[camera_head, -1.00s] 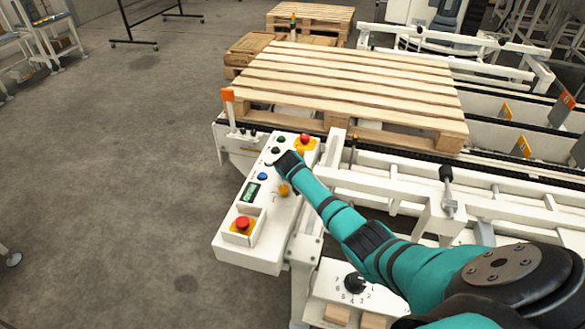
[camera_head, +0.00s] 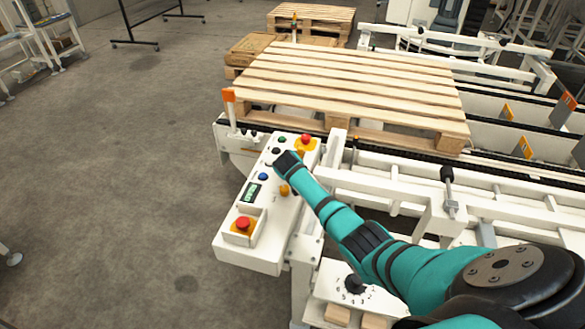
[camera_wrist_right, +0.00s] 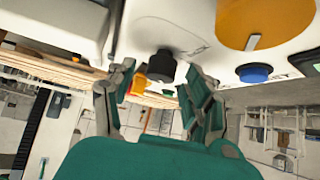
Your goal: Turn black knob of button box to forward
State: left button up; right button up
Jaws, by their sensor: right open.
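The white button box (camera_head: 230,250) stands in front of the pallet in the head view. My right gripper (camera_head: 284,160) is over its upper half and hides part of the panel. In the right wrist view the black knob (camera_wrist_right: 161,66) sticks out from the white panel. My right gripper (camera_wrist_right: 158,80) is open there, with one finger on each side of the knob, apparently not closed on it. I cannot read the knob's setting. My left gripper is not in view.
Near the gripper are a blue button (camera_head: 263,176), an orange knob (camera_head: 284,190), a green button (camera_head: 282,139) and a red button (camera_head: 306,139). A red emergency button (camera_head: 243,223) is at the near end. A wooden pallet (camera_head: 350,85) lies behind.

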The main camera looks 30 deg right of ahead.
jog(key=v, duration=1.2)
